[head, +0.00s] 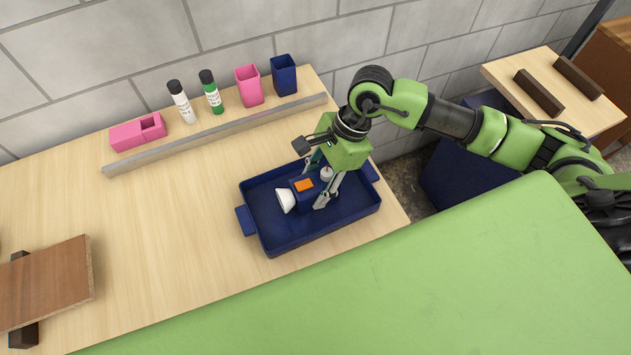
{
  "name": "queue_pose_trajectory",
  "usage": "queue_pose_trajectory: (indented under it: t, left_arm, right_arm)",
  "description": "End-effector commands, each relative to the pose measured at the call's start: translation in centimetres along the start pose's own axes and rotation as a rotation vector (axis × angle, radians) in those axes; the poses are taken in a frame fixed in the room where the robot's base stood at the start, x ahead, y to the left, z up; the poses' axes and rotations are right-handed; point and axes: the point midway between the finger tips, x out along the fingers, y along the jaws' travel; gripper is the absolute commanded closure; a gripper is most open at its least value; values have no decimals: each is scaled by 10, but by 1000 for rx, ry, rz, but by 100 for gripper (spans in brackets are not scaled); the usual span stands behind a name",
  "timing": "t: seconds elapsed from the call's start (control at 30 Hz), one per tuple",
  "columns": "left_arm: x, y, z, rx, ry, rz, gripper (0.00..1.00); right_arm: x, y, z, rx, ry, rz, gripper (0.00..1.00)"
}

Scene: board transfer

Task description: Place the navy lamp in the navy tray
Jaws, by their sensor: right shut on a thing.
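The navy lamp (304,193) has an orange patch on its top and a white cone-shaped head pointing left. It is over or in the navy tray (278,240), within the tray's walls; I cannot tell whether it touches the tray floor. The tray sits on the wooden table near its right end. My right gripper (323,190) comes down from above, inside the tray's outline, and is shut on the lamp. The gripper's fingers hide the lamp's right part. My left gripper is not in view.
A metal rail (217,135) runs along the table. A brown board (45,284) lies at the left. The table's middle is clear.

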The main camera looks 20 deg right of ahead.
Motion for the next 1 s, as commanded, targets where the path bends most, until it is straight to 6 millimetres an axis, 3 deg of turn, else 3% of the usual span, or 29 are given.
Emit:
queue_pose_trajectory:
  t: [0.13,0.17,0.2,0.23,0.7,1.0]
  left_arm:
    - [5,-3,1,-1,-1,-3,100]
    - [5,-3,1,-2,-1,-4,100]
    - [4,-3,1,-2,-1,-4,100]
    - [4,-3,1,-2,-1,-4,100]
    - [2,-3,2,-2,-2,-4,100]
    - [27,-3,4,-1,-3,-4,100]
  right_arm:
    - [3,0,-1,0,-1,-1,87]
    - [3,0,-1,0,0,0,58]
    - [2,0,-1,0,0,0,47]
    - [2,0,-1,0,0,0,44]
    - [-4,-1,0,0,1,-3,44]
    - [-65,-2,-2,-1,2,-7,44]
